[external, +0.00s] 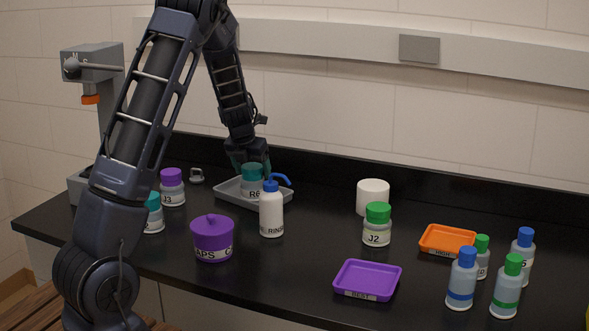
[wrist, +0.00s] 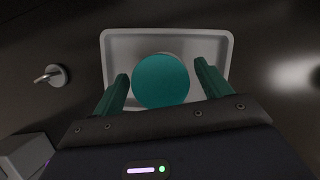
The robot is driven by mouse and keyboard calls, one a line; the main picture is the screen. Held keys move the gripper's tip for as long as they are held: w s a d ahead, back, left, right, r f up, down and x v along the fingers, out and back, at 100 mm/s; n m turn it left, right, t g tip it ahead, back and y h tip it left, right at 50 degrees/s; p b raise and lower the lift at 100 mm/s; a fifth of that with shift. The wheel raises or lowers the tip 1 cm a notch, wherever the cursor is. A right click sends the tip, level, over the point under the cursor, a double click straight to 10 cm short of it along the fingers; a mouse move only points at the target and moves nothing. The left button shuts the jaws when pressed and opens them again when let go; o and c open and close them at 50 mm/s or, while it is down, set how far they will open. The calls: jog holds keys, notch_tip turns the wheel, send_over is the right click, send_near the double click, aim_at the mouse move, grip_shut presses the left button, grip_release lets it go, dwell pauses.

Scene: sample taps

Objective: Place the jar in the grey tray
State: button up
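A jar with a teal lid (external: 252,179) and a label stands upright in the grey tray (external: 226,193), at the back of the bench. In the wrist view the round teal lid (wrist: 160,80) is inside the outline of the grey tray (wrist: 116,45). My gripper (external: 250,164) is right above the jar. Its teal fingers (wrist: 162,80) are spread on both sides of the lid, with a gap on each side. The jar's lower part is partly hidden in the external view by a white bottle.
A white wash bottle (external: 271,212) with a blue spout stands just in front of the tray. Nearby are a purple pot (external: 213,240), a purple-lidded jar (external: 172,188) and a green-lidded jar (external: 377,225). Purple (external: 367,281) and orange (external: 447,241) trays and several bottles stand right.

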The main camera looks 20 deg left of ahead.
jog(key=v, duration=1.2)
jog(key=s+d+r+m+h, duration=0.2)
jog(key=s+r+m, duration=0.5)
jog(key=s+m, duration=0.5)
jog(key=s+d+r+m+y, duration=0.1)
jog(key=s+r+m, duration=0.1)
jog(key=s+m, duration=1)
jog(key=s+d+r+m+y, duration=0.1)
jog(key=s+d+r+m, duration=0.1)
jog(key=s+m, duration=1)
jog(key=s, duration=0.7)
jog(key=shift+r, duration=0.4)
